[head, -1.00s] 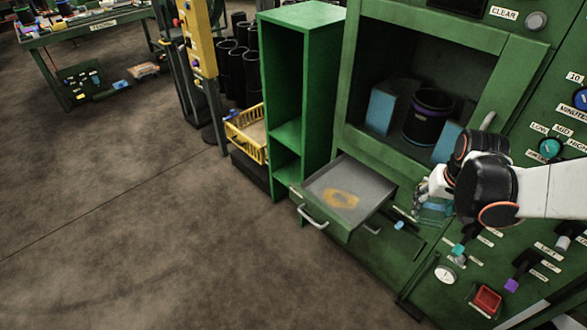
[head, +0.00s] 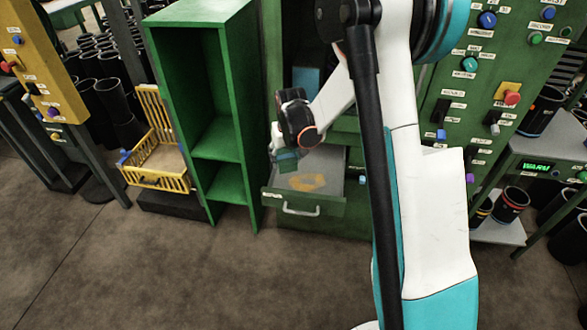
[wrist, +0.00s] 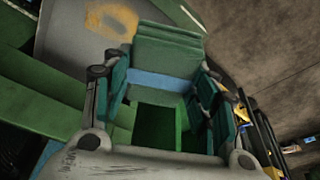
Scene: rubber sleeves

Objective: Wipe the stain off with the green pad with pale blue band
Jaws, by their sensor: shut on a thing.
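My gripper (wrist: 160,95) is shut on the green pad (wrist: 165,52), whose pale blue band (wrist: 160,84) runs across it between the fingers. In the head view the pad (head: 287,163) hangs from my gripper (head: 283,152) at the left back part of an open drawer. The orange-yellow stain (head: 308,182) lies on the grey floor of the drawer (head: 325,163), to the right of the pad. In the wrist view the ring-shaped stain (wrist: 112,20) shows beyond the pad, up and left. The pad appears to be above the drawer floor; contact cannot be told.
The drawer's green front (head: 330,204) has a metal handle. A green open shelf (head: 215,110) stands close on the left, with a yellow basket (head: 160,160) beyond it. A control panel (head: 470,100) with knobs is on the right. My arm hides part of the cabinet.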

